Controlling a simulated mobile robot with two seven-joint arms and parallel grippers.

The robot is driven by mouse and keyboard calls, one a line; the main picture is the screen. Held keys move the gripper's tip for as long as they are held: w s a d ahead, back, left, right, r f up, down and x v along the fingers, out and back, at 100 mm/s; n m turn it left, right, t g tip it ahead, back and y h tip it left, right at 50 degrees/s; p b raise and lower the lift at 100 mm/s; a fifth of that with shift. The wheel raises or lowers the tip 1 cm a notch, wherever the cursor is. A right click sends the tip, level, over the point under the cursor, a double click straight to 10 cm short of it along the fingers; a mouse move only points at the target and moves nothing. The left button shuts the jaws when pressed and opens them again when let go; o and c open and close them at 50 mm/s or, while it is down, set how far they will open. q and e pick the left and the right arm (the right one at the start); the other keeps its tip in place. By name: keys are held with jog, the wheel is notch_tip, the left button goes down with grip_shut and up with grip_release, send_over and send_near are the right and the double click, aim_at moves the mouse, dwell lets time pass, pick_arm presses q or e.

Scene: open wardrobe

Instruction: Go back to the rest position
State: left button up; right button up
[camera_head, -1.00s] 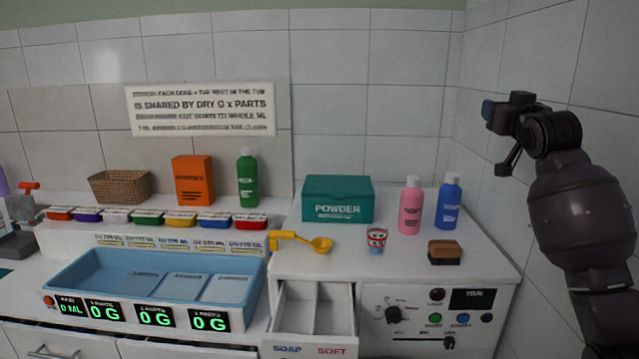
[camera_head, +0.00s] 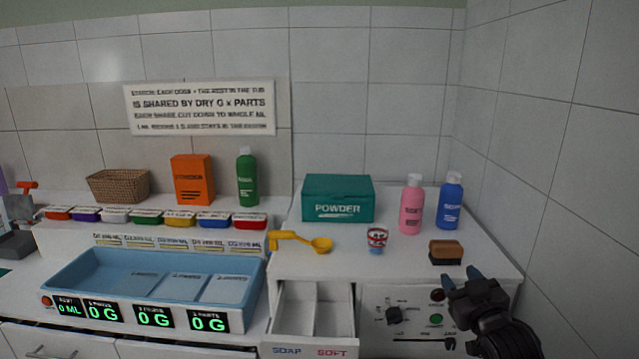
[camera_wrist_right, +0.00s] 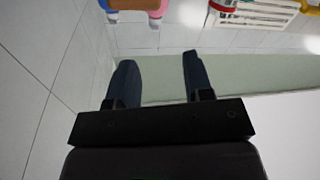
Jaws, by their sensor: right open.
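My right gripper (camera_head: 462,282) is low at the right in the head view, in front of the washer's control panel near its right end. Its two dark fingers are apart with nothing between them. They also show open and empty in the right wrist view (camera_wrist_right: 158,75). A brown sponge-like block (camera_head: 446,252) lies on the counter just behind the fingertips, apart from them as far as I can tell. My left gripper does not show in either view.
On the right counter stand a teal powder box (camera_head: 337,199), a yellow scoop (camera_head: 300,241), a small cup (camera_head: 377,240), a pink bottle (camera_head: 411,205) and a blue bottle (camera_head: 451,202). The drawer (camera_head: 313,325) is pulled out. A blue tray (camera_head: 90,268) sits left. A tiled wall bounds the right side.

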jog(key=s+f+m+g+h, duration=0.1)
jog(key=s+f+m+g, duration=0.2)
jog(key=s+f, duration=2.5)
jog(key=s+g, duration=0.2)
jog(key=g, duration=0.2)
jog(key=shift+s+a+f+h, duration=0.15)
jog(key=shift+a+f+h, duration=0.1)
jog(key=shift+h, duration=0.15)
